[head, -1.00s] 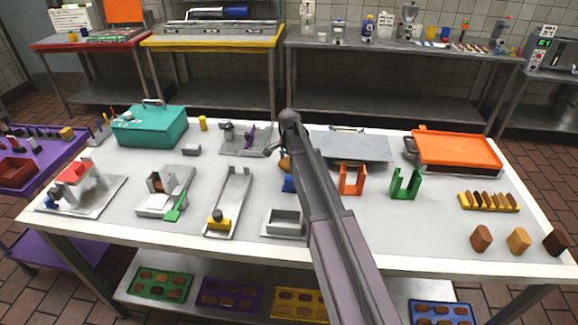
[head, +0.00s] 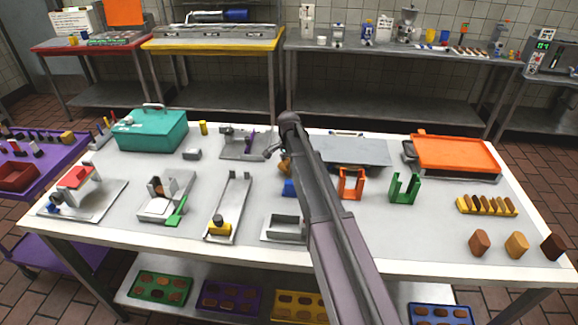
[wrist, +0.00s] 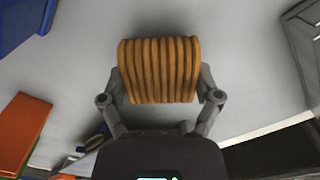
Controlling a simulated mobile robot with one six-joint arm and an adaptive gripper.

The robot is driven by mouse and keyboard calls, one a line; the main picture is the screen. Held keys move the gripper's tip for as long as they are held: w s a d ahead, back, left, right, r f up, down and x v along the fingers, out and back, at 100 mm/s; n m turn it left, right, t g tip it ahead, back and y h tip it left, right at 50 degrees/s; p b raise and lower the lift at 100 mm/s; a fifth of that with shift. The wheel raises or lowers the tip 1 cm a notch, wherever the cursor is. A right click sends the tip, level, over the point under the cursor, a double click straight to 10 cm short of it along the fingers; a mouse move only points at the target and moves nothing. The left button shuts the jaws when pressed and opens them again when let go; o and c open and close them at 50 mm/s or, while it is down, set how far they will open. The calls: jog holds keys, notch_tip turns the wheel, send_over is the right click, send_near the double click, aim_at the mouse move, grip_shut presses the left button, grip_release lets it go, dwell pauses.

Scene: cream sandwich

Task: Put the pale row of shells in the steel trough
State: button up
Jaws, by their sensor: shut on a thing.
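A ridged, tan-orange row of shells (wrist: 158,60) is held between the fingers of my gripper (wrist: 160,85) in the wrist view, one finger at each end. In the head view my arm hides most of the gripper, and only a small tan part of the row (head: 285,167) shows beside the arm. A long steel channel (head: 236,192) with a yellow block at its near end lies left of my arm. A small open steel box (head: 283,226) stands closer to my arm, partly hidden by it. I cannot tell for sure which of these is the trough.
Orange (head: 351,184) and green (head: 404,189) U-shaped stands are right of my arm. A yellow rack of shells (head: 487,205) and several brown blocks are farther right. A teal box (head: 151,132) and steel fixtures crowd the left. The white table is bare between them.

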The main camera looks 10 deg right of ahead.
aim_at(289, 163)
jog(key=shift+r+p, duration=4.1)
jog(key=shift+r, duration=0.25)
jog(key=shift+d, duration=0.15)
